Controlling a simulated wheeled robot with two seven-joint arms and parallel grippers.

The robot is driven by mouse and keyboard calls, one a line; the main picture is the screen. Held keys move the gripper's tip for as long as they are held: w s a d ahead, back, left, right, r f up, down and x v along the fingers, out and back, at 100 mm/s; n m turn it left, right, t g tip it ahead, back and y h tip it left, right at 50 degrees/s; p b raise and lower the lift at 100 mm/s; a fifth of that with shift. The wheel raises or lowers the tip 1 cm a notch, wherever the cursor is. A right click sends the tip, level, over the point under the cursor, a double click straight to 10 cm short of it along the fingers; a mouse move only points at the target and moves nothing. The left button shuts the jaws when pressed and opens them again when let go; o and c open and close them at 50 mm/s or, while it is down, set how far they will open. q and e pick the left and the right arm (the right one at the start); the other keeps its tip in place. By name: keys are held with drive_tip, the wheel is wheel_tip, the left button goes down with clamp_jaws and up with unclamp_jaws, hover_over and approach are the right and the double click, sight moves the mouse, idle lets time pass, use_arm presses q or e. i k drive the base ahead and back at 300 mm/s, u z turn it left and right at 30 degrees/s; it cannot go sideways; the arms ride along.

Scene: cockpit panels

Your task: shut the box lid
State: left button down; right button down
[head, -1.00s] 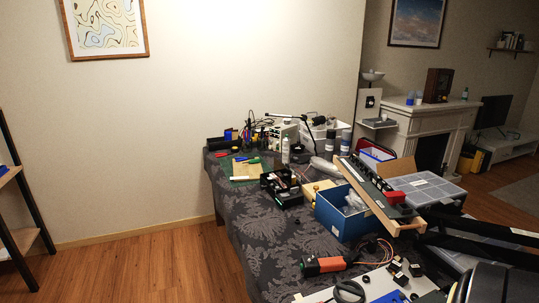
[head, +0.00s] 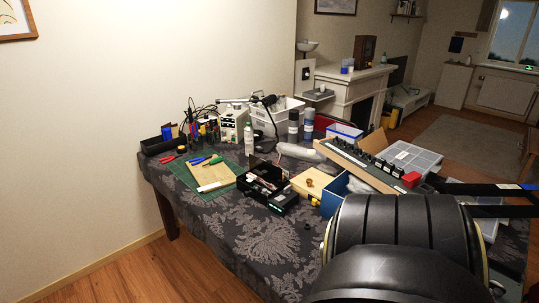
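No lid on the blue box can be made out. To its left is a small pale wooden box (head: 309,184) with a round brown knob on top. Left of that is a black open case (head: 270,192) with electronics inside. I cannot tell which box has the lid. Neither gripper is in view.
The table (head: 235,225) has a dark patterned cloth with free room at its front left. A green mat (head: 195,178) with tools lies at the left. Bottles (head: 300,125) and a white bin stand behind. A clear organiser (head: 412,160) is at the right.

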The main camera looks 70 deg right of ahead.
sight(265, 170)
drive_tip(key=z, duration=1)
drive_tip(key=i, duration=1.2)
drive_tip(key=z, duration=0.15)
